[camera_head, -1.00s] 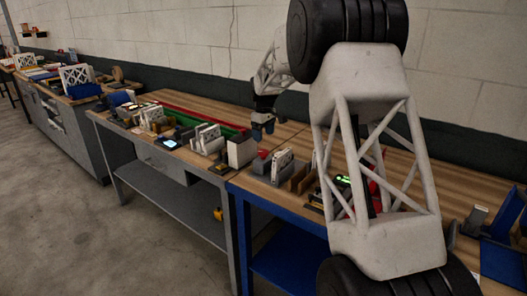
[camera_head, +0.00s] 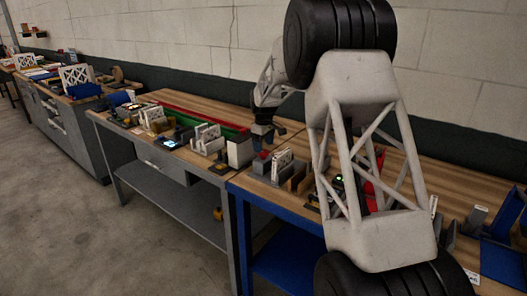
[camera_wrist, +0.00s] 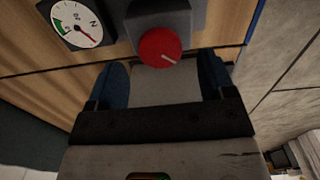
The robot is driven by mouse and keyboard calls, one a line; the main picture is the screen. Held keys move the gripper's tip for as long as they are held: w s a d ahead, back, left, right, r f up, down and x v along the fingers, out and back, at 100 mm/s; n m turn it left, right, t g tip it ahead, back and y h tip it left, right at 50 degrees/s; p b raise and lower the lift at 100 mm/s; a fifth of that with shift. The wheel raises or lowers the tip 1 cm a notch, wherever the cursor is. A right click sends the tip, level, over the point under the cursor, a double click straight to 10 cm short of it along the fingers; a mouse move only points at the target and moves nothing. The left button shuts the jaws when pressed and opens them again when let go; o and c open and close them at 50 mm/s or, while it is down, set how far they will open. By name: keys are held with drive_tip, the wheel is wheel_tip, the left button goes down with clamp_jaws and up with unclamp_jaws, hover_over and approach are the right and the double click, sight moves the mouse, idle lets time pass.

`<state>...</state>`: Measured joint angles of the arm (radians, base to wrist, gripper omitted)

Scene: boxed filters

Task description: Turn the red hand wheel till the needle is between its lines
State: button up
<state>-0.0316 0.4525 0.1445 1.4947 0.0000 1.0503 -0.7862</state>
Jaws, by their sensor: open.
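The red hand wheel (camera_wrist: 160,46) sits on a dark grey block in the wrist view, with a white mark at its lower right. A white dial (camera_wrist: 80,20) with a green band lies to its left; its red needle points toward the lower right, apparently clear of the green. The small lines are too unclear to read. My gripper (camera_wrist: 162,76) is open, its blue fingers apart to either side below the wheel in the picture, with nothing between them. In the head view my gripper (camera_head: 262,137) hangs over the bench, just above a small red spot, probably the wheel.
White and grey upright pieces (camera_head: 282,163) and a light block (camera_head: 240,152) stand close by on the wooden bench. Green and red strips (camera_head: 205,115) lie behind to the left. A blue holder (camera_head: 502,255) is at the far right. Bare wood shows near the wall.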

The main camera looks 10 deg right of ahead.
sight(263, 155)
drive_tip(key=shift+f, duration=1.55)
drive_tip(key=c, duration=0.9)
